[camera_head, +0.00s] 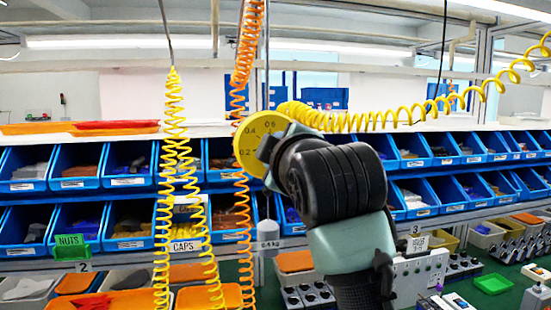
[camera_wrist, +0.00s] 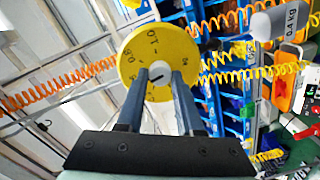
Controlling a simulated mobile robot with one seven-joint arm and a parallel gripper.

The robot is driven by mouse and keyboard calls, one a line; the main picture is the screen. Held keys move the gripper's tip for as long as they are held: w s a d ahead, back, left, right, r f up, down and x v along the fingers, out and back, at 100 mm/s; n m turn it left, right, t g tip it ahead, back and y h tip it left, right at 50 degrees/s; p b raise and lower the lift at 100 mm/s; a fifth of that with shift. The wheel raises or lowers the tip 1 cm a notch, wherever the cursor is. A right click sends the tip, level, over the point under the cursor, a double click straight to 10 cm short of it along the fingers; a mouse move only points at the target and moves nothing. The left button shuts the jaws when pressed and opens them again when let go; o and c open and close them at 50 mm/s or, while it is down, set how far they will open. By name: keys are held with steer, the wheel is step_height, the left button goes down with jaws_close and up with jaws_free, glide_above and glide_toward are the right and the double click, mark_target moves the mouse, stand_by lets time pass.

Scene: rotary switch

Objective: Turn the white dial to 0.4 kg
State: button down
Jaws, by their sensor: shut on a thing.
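A round yellow dial face (camera_head: 252,125) with black numbers, 0.2, 0.4 and 0.6 among them, hangs in the upper middle of the head view. It also shows in the wrist view (camera_wrist: 150,50), seen rotated. A small pale hub with a dark pointer line (camera_wrist: 157,74) sits at its centre. My gripper (camera_wrist: 158,82) has its two fingers on either side of this hub, shut on it. In the head view my gripper (camera_head: 268,150) covers the dial's right part. A grey weight marked 0.4 kg (camera_head: 268,236) hangs below; it also shows in the wrist view (camera_wrist: 282,22).
Orange (camera_head: 243,70) and yellow (camera_head: 173,150) coiled hoses hang left of the dial, and another yellow coil (camera_head: 380,118) runs right. Blue bins (camera_head: 85,165) with parts line the shelves behind. Grey boxes and trays stand on the green bench (camera_head: 455,290).

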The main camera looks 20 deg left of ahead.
steer(key=shift+a+n+b, duration=0.1)
steer(key=shift+n+b, duration=0.95)
steer(key=shift+n, duration=2.85)
steer(key=c, duration=0.5)
jaws_free()
steer(key=shift+c, duration=0.2)
steer(key=b+v, duration=0.4)
steer(key=v, duration=0.9)
steer(key=shift+a+f, duration=0.15)
steer(key=shift+f, duration=0.05)
